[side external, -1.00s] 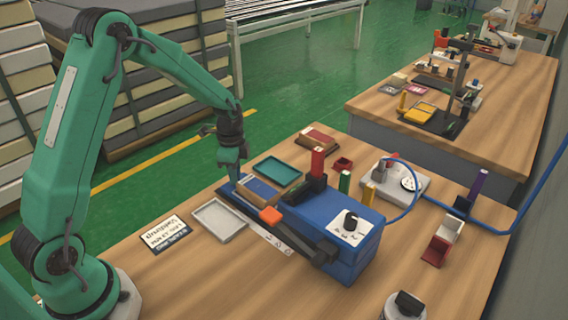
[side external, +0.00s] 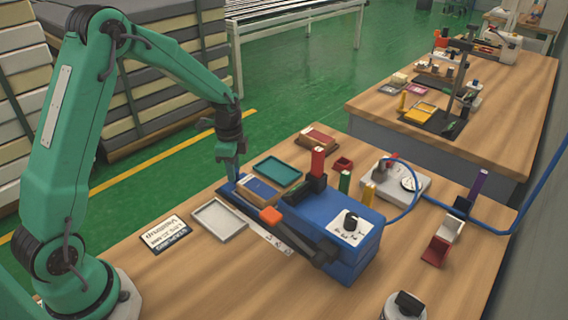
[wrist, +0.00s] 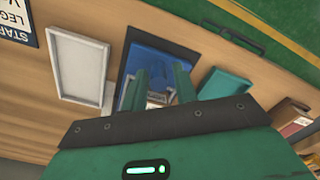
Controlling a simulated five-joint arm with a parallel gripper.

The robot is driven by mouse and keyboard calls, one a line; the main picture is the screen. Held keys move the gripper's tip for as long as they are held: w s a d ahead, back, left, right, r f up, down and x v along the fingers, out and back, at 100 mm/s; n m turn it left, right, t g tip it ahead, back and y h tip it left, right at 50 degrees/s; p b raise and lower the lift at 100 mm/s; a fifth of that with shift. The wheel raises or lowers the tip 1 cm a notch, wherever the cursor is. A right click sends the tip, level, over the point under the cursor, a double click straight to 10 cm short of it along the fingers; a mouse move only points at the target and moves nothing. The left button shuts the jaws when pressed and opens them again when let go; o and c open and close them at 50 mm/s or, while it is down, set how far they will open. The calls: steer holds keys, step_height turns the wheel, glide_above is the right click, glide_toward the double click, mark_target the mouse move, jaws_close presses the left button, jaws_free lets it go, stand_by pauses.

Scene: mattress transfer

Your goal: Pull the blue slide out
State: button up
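The blue slide (side external: 228,188) is a flat plate at the left end of the blue box-shaped device (side external: 350,262). A blue-topped block (side external: 258,188) lies over it. My gripper (side external: 232,178) points down at the slide's outer end, beside that block; I cannot tell whether it touches. In the wrist view the blue slide (wrist: 150,58) shows beyond my gripper (wrist: 161,74). The two green fingers are apart, with a pale object partly visible between them. Contact at the fingertips is not clear.
A grey tray (side external: 220,222) and a printed sign (side external: 164,233) lie on the near side. A teal tray (side external: 278,171) lies on the far side. An orange piece (side external: 270,215) sits on the device. The front of the wooden table (side external: 190,285) is mostly clear.

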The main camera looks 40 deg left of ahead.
steer(key=shift+r, duration=3.25)
steer(key=shift+s+d+r, duration=0.15)
steer(key=shift+s+r, duration=0.1)
steer(key=shift+r, duration=0.3)
steer(key=s+d+r+n+t, duration=0.2)
steer(key=s+d+r+n, duration=0.1)
steer(key=s, duration=0.4)
steer(key=s+d+r+n+t, duration=0.1)
steer(key=s+d+r+n, duration=0.2)
steer(key=s+r, duration=0.3)
steer(key=s+d+r+n+t, duration=0.2)
steer(key=s+r+n, duration=0.2)
steer(key=s, duration=0.5)
steer(key=shift+d+r+n+t, duration=0.2)
steer(key=shift+d+n+t, duration=0.15)
steer(key=shift+n, duration=0.25)
